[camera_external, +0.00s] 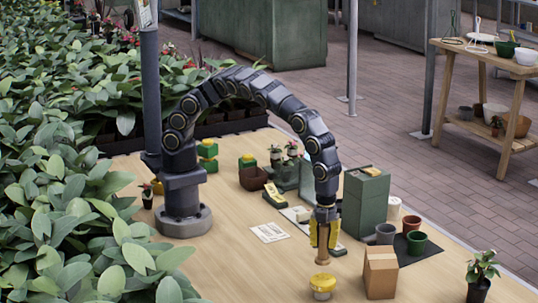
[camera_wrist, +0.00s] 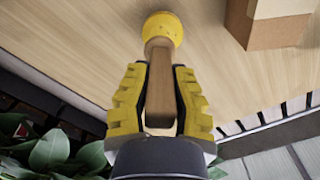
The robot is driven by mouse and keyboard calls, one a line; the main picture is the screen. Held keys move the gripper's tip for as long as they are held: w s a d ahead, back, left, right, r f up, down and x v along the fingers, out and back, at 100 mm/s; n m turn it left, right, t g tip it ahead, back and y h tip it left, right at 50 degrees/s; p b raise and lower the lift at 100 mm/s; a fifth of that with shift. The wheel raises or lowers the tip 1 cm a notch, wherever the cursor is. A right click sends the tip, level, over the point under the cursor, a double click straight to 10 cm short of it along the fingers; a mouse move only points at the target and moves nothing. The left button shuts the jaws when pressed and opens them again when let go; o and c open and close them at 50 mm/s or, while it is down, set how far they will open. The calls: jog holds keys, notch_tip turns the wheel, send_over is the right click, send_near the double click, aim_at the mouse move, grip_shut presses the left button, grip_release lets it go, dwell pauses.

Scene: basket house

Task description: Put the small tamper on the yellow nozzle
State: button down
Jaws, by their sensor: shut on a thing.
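My gripper (camera_external: 323,232) points down with its yellow fingers shut on the small wooden tamper (camera_external: 322,256). In the wrist view the fingers (camera_wrist: 160,98) close on both sides of the tamper's brown handle (camera_wrist: 161,72). The yellow nozzle (camera_external: 322,286) is a round yellow piece on the table below the tamper. In the wrist view the nozzle (camera_wrist: 163,25) shows just beyond the tamper's far end. The tamper is upright, roughly in line above the nozzle. I cannot tell whether its lower end touches the nozzle.
A cardboard box (camera_external: 380,272) stands close to the right of the nozzle. A potted plant (camera_external: 481,272) is at the right. The wooden table (camera_external: 225,262) is clear to the left.

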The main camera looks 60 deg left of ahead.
aim_at(324, 258)
jog(key=shift+d+f, duration=0.3)
jog(key=shift+f, duration=1.45)
jog(key=shift+f, duration=0.1)
jog(key=c, duration=1.1)
grip_release()
jog(key=shift+f, duration=0.1)
